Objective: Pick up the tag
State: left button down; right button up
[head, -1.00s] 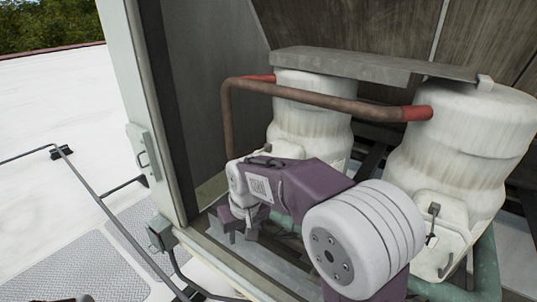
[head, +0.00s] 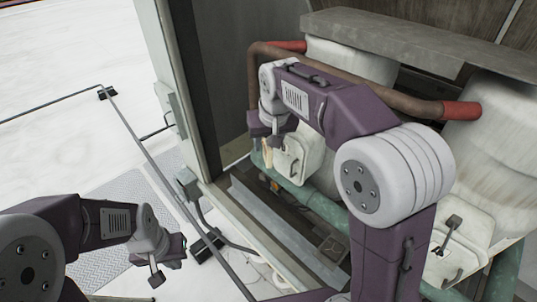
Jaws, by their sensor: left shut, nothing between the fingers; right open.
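My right gripper (head: 270,132) is open in front of the left white tank, beside its grey-white box. A small pale yellowish strip (head: 267,153) shows just below its fingers; it may be the tag, but it is too small to be sure. I cannot tell whether the strip touches a finger. My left gripper (head: 163,268) is shut and empty, low at the left outside the cabinet, over the roof side. No other clear tag shows.
A brown pipe (head: 390,97) with red ends crosses in front of the tanks. A green pipe (head: 312,200) runs low in the cabinet. The cabinet's upright post (head: 178,90) stands left of my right gripper. A thin railing (head: 135,145) and grey box (head: 187,185) are outside.

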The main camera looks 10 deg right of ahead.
aim_at(267, 146)
jog(key=x, duration=0.2)
jog(key=p+x, duration=0.1)
jog(key=x, duration=0.1)
jog(key=shift+w+f, duration=0.3)
jog(key=shift+w, duration=0.1)
jog(key=shift+s+p, duration=0.3)
jog(key=shift+s, duration=0.35)
jog(key=shift+w+d+f, duration=0.1)
jog(key=shift+w, duration=0.25)
jog(key=c, duration=0.9)
jog(key=shift+w, duration=0.15)
pick_arm(q)
jog(key=shift+w+a+r, duration=0.1)
jog(key=shift+a+r, duration=0.05)
jog(key=shift+r, duration=0.7)
pick_arm(e)
jog(key=shift+s, duration=0.25)
